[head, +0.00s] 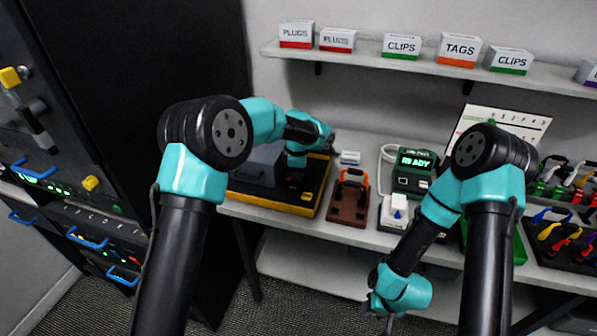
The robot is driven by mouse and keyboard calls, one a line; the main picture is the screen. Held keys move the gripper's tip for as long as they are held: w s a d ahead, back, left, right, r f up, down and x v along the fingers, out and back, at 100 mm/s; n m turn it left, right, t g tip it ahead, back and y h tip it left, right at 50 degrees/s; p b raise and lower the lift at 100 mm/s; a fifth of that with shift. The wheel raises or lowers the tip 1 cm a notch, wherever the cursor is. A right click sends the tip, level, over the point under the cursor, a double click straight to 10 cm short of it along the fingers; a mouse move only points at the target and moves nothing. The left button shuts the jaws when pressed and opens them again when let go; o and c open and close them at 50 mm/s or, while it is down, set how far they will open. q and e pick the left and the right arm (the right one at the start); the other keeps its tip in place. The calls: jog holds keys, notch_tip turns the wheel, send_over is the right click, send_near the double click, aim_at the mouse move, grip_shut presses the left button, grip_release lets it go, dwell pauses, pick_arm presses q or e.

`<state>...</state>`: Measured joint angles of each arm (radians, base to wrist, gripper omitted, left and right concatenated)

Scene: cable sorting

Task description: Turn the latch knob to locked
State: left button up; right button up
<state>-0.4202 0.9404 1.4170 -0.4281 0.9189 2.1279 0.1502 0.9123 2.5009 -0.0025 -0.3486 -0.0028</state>
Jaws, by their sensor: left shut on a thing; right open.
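A black device with a yellow-edged base (262,207) stands on the left end of the bench. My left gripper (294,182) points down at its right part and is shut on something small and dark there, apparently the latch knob. The knob is hidden by the fingers and too small to make out, so its turn angle cannot be told. My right gripper (386,322) hangs low in front of the bench, open and empty, partly cut off by the bottom edge of the picture.
Cable racks (565,235) are far right. A dark rack cabinet (70,190) is at left. Labelled boxes line the shelf (420,70).

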pick_arm(q)
jog(key=shift+m, duration=1.2)
jog(key=o, duration=0.9)
jog(key=r, duration=1.1)
jog(key=s+r, duration=0.1)
jog(key=r, duration=0.5)
jog(key=shift+a+r, duration=0.2)
jog(key=shift+o, duration=0.2)
